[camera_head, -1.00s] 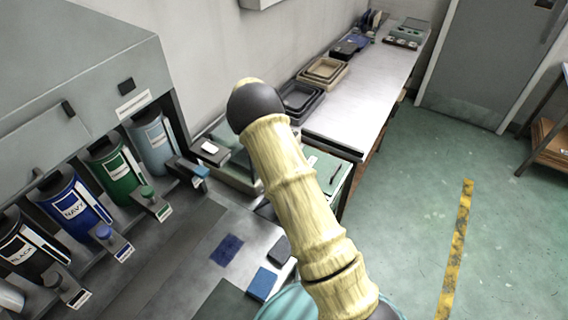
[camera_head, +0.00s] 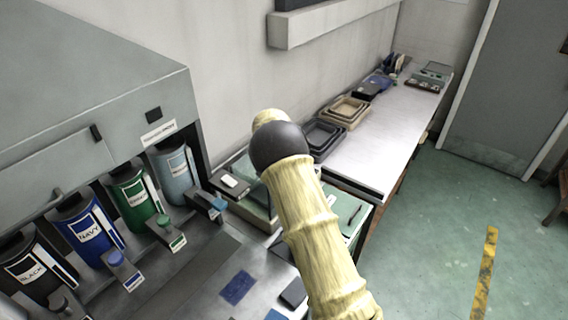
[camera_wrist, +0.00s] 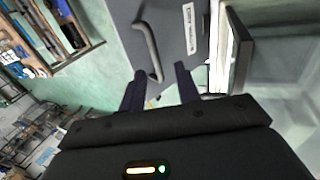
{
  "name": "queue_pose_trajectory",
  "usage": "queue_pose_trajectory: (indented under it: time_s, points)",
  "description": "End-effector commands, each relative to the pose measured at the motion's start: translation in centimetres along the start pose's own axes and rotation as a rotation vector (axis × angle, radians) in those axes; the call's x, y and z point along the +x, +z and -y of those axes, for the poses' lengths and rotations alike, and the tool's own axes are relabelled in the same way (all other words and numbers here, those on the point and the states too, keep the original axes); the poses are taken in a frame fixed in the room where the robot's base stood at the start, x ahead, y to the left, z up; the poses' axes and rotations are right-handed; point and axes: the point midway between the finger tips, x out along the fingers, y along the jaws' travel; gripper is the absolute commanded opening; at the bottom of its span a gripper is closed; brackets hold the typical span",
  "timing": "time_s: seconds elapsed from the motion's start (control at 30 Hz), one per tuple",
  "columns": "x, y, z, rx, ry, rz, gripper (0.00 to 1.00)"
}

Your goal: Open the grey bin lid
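In the wrist view a grey panel (camera_wrist: 175,25) with a curved bar handle (camera_wrist: 150,48) and a white label fills the top middle; it looks like the grey bin lid, though the label is too blurred to read surely. My gripper (camera_wrist: 159,78) is open, its two dark fingers apart with the lower end of the handle between or just beyond their tips. I cannot tell whether they touch it. In the head view my gripper is out of sight and I cannot make out the bin lid.
The head view shows a dispenser cabinet with black, navy (camera_head: 88,228), green (camera_head: 134,195) and pale blue canisters at left. A long bench (camera_head: 385,145) with stacked trays (camera_head: 347,110) runs to the back. Green floor (camera_head: 425,240) lies open at right. A dark-edged frame (camera_wrist: 238,55) stands right of the panel.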

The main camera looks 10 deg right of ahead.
Motion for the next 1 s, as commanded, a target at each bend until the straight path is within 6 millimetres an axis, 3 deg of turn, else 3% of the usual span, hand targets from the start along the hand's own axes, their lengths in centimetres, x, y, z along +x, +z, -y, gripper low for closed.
queue_pose_trajectory:
  time_s: [0.3,0.6,0.8,1.0]
  points:
    - [-6.2,-0.1,0.3,-0.002,-0.004,-0.004,0.33]
    - [-11.0,0.0,0.3,-0.005,-0.003,-0.003,0.33]
    - [-12.7,0.1,0.3,-0.005,-0.001,-0.001,0.33]
    - [-13.0,0.1,0.2,-0.005,-0.001,-0.001,0.33]
